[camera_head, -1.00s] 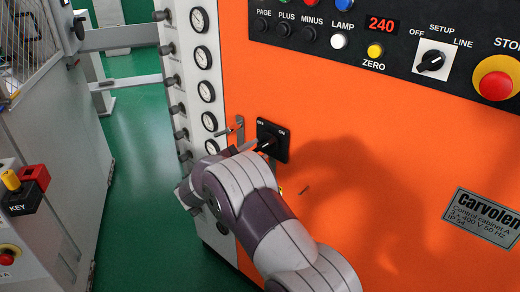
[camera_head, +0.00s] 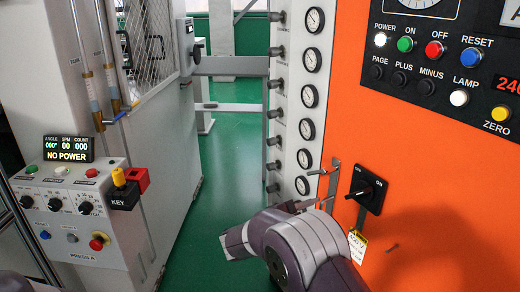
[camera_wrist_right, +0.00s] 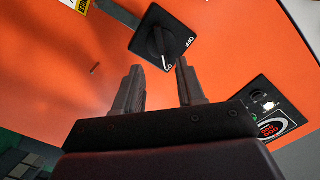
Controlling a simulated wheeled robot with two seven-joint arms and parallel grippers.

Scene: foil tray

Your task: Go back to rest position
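My right gripper (camera_head: 318,203) is left of the black OFF/ON rotary switch (camera_head: 366,189) on the orange cabinet, partly hidden behind my right wrist. In the right wrist view my right gripper (camera_wrist_right: 159,68) is open, with nothing between its two dark fingers. The switch (camera_wrist_right: 162,38) lies beyond the fingertips there, and its knob looks clear of them. My left gripper is not in view.
The orange cabinet (camera_head: 440,160) fills the right, with a gauge strip (camera_head: 309,100) at its left edge and a tag (camera_head: 357,245) below the switch. A press console (camera_head: 70,210) reading "NO POWER" stands at left. Green floor (camera_head: 225,160) lies between.

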